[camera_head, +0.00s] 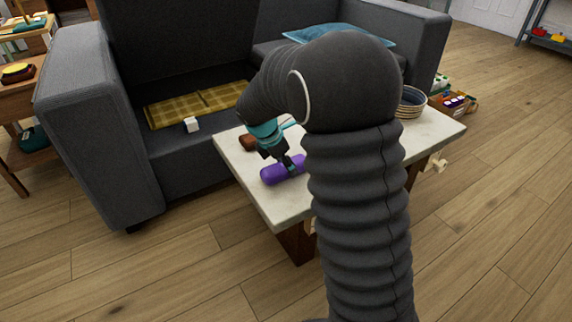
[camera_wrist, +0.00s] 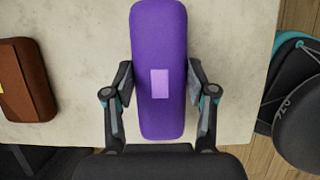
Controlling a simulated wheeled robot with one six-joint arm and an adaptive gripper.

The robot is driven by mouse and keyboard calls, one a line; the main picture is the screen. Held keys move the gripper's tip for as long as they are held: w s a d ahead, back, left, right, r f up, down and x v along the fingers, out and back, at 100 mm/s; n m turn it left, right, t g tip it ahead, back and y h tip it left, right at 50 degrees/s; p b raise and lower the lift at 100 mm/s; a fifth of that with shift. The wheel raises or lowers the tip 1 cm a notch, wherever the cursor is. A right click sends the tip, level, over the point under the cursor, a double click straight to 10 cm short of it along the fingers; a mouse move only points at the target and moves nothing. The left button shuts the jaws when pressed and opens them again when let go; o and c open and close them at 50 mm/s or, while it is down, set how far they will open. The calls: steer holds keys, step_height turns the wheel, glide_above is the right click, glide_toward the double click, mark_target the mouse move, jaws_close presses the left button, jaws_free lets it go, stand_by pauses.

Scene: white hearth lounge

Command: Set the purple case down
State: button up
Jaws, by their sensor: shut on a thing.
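The purple case (camera_head: 283,170) is a rounded, elongated box at the near left part of the white-topped table (camera_head: 280,208). In the wrist view the purple case (camera_wrist: 158,60) lies lengthwise between the two fingers, with a lighter square on its top. My gripper (camera_head: 281,163) is shut on it, and the wrist view shows my gripper (camera_wrist: 160,90) with a finger against each long side. The case is at or very close to the tabletop; I cannot tell whether it touches. My arm hides the middle of the table in the head view.
A brown case (camera_wrist: 28,80) lies left of the purple case on the table. A woven basket (camera_head: 411,102) stands at the table's far right. Bare tabletop surrounds the purple case.

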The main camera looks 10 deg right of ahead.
steer(key=o, duration=1.2)
steer(key=p+v, duration=0.2)
steer(key=v, duration=0.9)
steer(key=s+d+r+m+t+y, duration=0.1)
steer(key=s+d+r+m, duration=0.1)
steer(key=s+r+m, duration=0.4)
steer(key=s+d+r+m+t+y, duration=0.15)
steer(key=s+m, duration=0.25)
steer(key=s, duration=0.4)
steer(key=s+f+m+t+y, duration=0.1)
steer(key=s+m, duration=1)
steer(key=s, duration=0.4)
steer(key=shift+d+f+m+t+y, duration=0.3)
steer(key=shift+d+t+y, duration=0.05)
